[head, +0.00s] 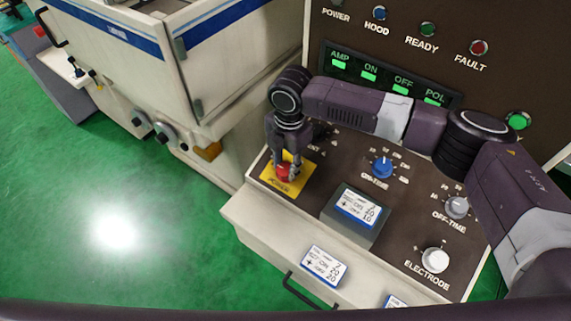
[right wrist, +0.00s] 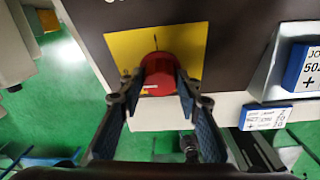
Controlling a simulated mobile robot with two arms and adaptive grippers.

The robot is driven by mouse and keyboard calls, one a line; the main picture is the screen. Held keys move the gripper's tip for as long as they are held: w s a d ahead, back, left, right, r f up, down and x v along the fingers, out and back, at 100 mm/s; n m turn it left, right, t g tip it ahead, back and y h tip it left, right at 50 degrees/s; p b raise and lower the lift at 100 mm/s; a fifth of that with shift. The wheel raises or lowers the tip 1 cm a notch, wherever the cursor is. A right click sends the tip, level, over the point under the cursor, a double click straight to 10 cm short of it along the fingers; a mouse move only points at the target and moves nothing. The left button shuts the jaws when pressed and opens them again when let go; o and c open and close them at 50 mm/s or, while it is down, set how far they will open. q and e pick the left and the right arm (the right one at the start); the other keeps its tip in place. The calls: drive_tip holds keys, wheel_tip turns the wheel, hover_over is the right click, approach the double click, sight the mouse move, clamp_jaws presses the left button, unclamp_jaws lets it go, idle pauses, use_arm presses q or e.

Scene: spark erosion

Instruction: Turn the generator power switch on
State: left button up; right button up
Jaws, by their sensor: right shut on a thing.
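The generator power switch (head: 284,171) is a red round knob on a yellow plate (head: 268,175) marked POWER, at the left of the dark sloping control panel. In the right wrist view the red knob (right wrist: 158,75) sits between my fingertips, with a small white mark on its side. My right gripper (head: 287,168) reaches down onto the knob and is shut on it, one finger on each side. It also shows in the right wrist view (right wrist: 157,88). A dark line shows on the yellow plate above the knob. My left gripper is not in view.
Right of the switch are a blue ON-TIME knob (head: 381,166), a grey OFF-TIME knob (head: 457,207) and a white ELECTRODE knob (head: 435,260). A box with a label card (head: 358,206) stands on the panel. The POWER lamp (head: 337,3) looks dark.

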drive_tip(key=m, duration=0.2)
drive_tip(key=m+t+y, duration=0.1)
drive_tip(key=m, duration=0.1)
drive_tip(key=shift+s+d+t, duration=0.1)
drive_tip(key=shift+s+t, duration=0.1)
drive_tip(key=shift+t, duration=0.1)
drive_tip(key=m+t, duration=0.1)
drive_tip(key=m, duration=0.3)
drive_tip(key=shift+s+m, duration=0.15)
drive_tip(key=shift+m, duration=0.25)
drive_tip(key=m+t, duration=0.1)
drive_tip(key=m, duration=0.3)
drive_tip(key=shift+s+t, duration=0.1)
drive_tip(key=shift+t, duration=0.3)
drive_tip(key=shift+m+t+h, duration=0.4)
drive_tip(key=shift+m+t, duration=0.2)
drive_tip(key=shift+m, duration=1.5)
drive_tip(key=shift+f, duration=0.1)
drive_tip(key=o, duration=1.2)
drive_tip(key=shift+s, duration=0.1)
drive_tip(key=shift+c, duration=0.2)
